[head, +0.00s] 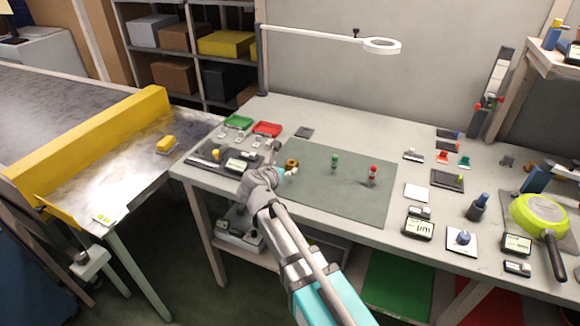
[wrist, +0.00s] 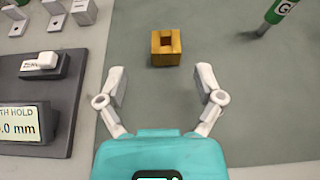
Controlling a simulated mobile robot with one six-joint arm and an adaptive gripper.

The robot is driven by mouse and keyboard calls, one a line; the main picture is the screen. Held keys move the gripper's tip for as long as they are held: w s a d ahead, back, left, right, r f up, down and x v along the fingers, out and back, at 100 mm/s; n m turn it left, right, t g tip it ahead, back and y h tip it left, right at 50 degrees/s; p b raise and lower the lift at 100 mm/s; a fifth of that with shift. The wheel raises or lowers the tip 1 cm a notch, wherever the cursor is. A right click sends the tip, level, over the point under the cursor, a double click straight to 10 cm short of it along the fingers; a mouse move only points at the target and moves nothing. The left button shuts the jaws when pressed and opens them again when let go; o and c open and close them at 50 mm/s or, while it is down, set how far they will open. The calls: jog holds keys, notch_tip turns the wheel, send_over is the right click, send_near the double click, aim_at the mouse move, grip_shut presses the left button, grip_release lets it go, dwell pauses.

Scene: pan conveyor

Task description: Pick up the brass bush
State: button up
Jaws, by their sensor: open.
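The brass bush (wrist: 166,48) is a small golden-brown block with a dark square hole in its top. It stands on the grey-green mat (wrist: 228,100), just beyond my open fingertips in the wrist view. In the head view the brass bush (head: 292,163) sits near the mat's left end, right beside my gripper. My gripper (wrist: 160,88) has its two pale fingers spread apart with only bare mat between them. In the head view my gripper (head: 282,175) is partly hidden by my own arm.
A green pin (head: 334,161) and a red pin (head: 373,174) stand on the mat to the right. A dark gauge with a display (wrist: 30,120) lies left of the mat. Green (head: 238,122) and red (head: 267,129) trays sit behind. The mat between the bush and the pins is clear.

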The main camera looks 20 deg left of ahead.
aim_at(290, 165)
jog(key=shift+w, duration=0.1)
jog(key=shift+d+b+x, duration=0.15)
jog(key=shift+b+x, duration=0.4)
jog(key=shift+x, duration=0.7)
jog(key=shift+d+b+x, duration=0.15)
jog(key=shift+b+x, duration=0.35)
jog(key=shift+x, duration=0.75)
grip_shut()
